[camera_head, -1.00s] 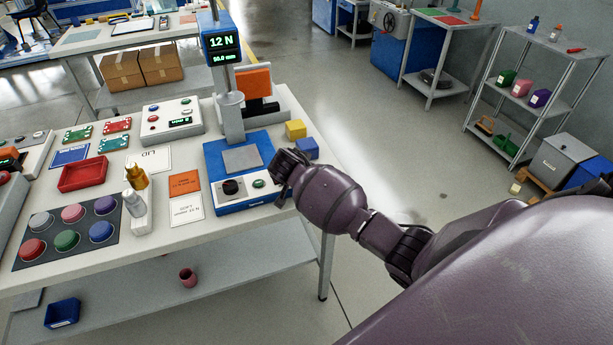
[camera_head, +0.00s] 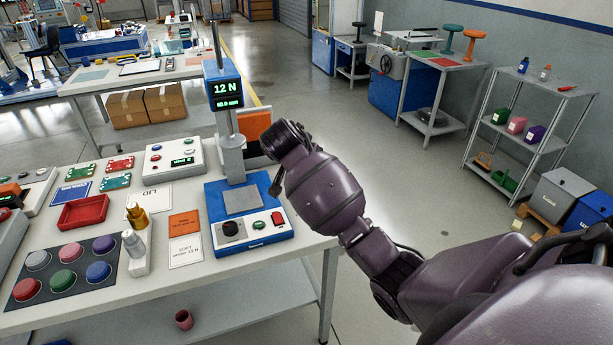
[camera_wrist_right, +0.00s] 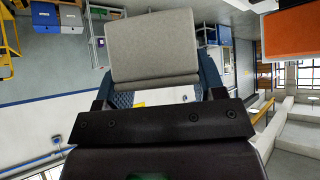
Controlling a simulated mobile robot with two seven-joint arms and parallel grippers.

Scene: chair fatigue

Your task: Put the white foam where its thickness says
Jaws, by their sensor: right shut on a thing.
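My right gripper (camera_wrist_right: 160,78) is shut on a pale grey-white block (camera_wrist_right: 151,45), which I take to be the white foam. The block sits between the two fingers in the right wrist view. In the head view my right wrist hides the fingertips and the block. The wrist is raised beside the blue tester (camera_head: 250,235), right of its column. The tester's grey plate (camera_head: 242,201) is bare. Its display (camera_head: 225,94) reads 12 N, with a blurred millimetre value below. An orange card (camera_head: 184,223) and a white card (camera_head: 186,250) lie left of the tester. My left gripper is not in view.
The table also holds a red tray (camera_head: 82,213), a dark mat (camera_head: 70,278) with coloured discs, bottles (camera_head: 137,249) and a control box (camera_head: 173,161). An orange panel (camera_head: 256,125) stands behind the tester. A shelf (camera_head: 540,125) and lidded bins (camera_head: 563,195) stand far right, across open floor.

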